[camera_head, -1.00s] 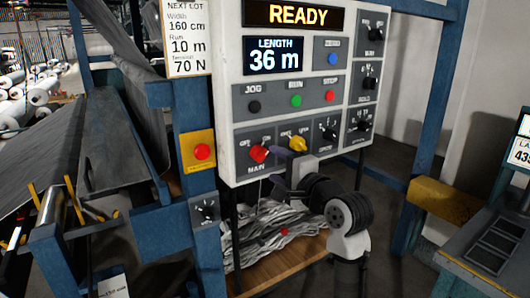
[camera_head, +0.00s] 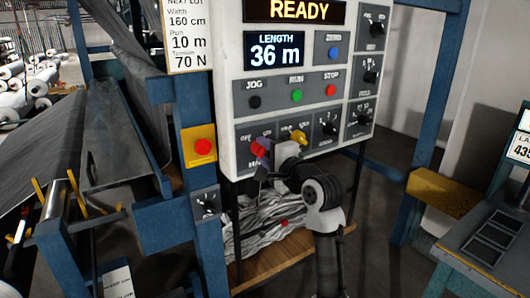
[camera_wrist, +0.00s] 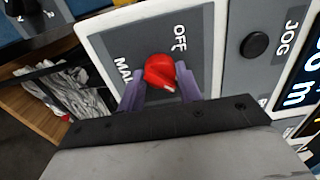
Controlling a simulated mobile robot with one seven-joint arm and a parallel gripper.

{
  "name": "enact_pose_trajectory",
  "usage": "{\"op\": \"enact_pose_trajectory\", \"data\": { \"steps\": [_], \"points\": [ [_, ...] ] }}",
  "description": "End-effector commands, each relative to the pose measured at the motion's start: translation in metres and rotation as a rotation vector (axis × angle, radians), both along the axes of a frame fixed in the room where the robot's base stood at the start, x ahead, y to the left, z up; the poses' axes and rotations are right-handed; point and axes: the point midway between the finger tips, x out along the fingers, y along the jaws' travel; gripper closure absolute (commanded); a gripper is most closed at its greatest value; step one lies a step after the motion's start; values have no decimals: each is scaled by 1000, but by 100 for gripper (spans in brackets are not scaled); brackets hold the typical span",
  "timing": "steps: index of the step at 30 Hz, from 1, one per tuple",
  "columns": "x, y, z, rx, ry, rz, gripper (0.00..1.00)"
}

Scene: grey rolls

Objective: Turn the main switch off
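The red main switch knob (camera_head: 259,148) sits on the lower left of the white control panel, partly hidden by my gripper in the head view. In the wrist view the red knob (camera_wrist: 159,70) shows clearly, with the OFF label above it and the MAIN label to its left. A pale mark on the knob faces lower right, away from OFF. My gripper (camera_wrist: 158,82) has its two purple fingers apart, one on each side of the knob. I cannot tell whether they touch it. In the head view my gripper (camera_head: 263,163) is at the panel's lower edge.
A yellow knob (camera_head: 298,138) is close to the right of my gripper. Black (camera_head: 254,102), green (camera_head: 296,96) and red (camera_head: 331,90) buttons sit above. A red emergency button on a yellow plate (camera_head: 198,146) is on the blue post to the left.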

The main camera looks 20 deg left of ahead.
Motion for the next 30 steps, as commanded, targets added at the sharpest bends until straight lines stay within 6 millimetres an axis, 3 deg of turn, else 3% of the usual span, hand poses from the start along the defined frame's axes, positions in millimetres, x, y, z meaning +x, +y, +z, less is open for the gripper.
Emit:
{"op": "enact_pose_trajectory", "data": {
  "steps": [3, 14, 30],
  "points": [
    [0, 0, 0, 0, 0, 0, 88],
    [0, 0, -1, -44, -57, 0, 88],
    [0, 0, -2, -325, -416, 0, 88]
  ]
}}
